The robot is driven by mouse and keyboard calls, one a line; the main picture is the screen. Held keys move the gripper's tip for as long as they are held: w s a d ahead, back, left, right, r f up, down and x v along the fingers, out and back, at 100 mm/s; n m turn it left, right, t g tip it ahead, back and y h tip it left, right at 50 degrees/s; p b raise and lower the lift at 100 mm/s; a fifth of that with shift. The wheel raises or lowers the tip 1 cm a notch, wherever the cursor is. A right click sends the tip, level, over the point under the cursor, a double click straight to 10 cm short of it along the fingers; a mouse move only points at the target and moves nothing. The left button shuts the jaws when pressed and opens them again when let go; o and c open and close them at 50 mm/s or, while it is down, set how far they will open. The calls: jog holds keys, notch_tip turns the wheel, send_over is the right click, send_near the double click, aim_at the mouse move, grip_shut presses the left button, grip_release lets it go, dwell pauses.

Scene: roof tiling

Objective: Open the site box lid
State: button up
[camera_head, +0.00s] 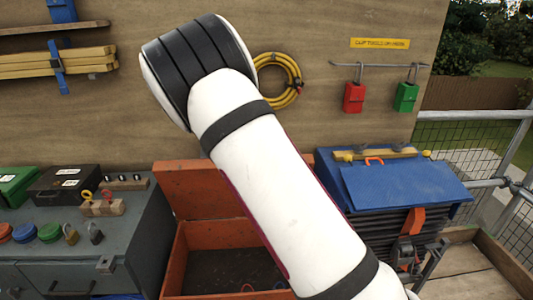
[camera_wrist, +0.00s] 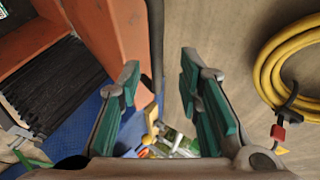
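The site box (camera_head: 178,262) is an orange-red open-topped box below the wall, partly hidden by my arm in the head view. Its lid (camera_head: 190,187) stands raised at the back of the box, and the dark inside shows. In the wrist view, the orange lid (camera_wrist: 108,40) is a panel at the upper left, close to the left finger; contact cannot be told. My gripper (camera_wrist: 160,75) is open, its two green-padded fingers apart with nothing visibly held between them. It is not visible in the head view.
A grey bench (camera_head: 135,235) with small boxes and padlocks stands at left. A blue-topped stand (camera_head: 405,185) with dark slats is at right. A yellow hose coil (camera_head: 294,68) hangs on the wall, near my gripper's right side in the wrist view. Red and green padlocks hang farther right.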

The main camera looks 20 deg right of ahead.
jog(key=v, duration=0.6)
jog(key=shift+s+a+r, duration=0.1)
jog(key=shift+s, duration=0.05)
jog(key=s+d+r+m+g+y, duration=0.15)
jog(key=s+r+m, duration=0.35)
jog(key=s+m, duration=0.65)
jog(key=s+d+r+m+g+y, duration=0.1)
jog(key=s+d+r+m+g, duration=0.2)
jog(key=s+r+m, duration=0.75)
jog(key=s+a+f+m+y, duration=0.1)
jog(key=s+a+m+y, duration=0.2)
jog(key=s+m, duration=0.6)
jog(key=s+a+f+m+y, duration=0.1)
jog(key=s+a+m+y, duration=0.2)
jog(key=s+a+m, duration=0.5)
jog(key=s+m+t, duration=0.1)
jog(key=s+m, duration=0.1)
jog(key=m, duration=0.7)
jog(key=shift+s, duration=0.3)
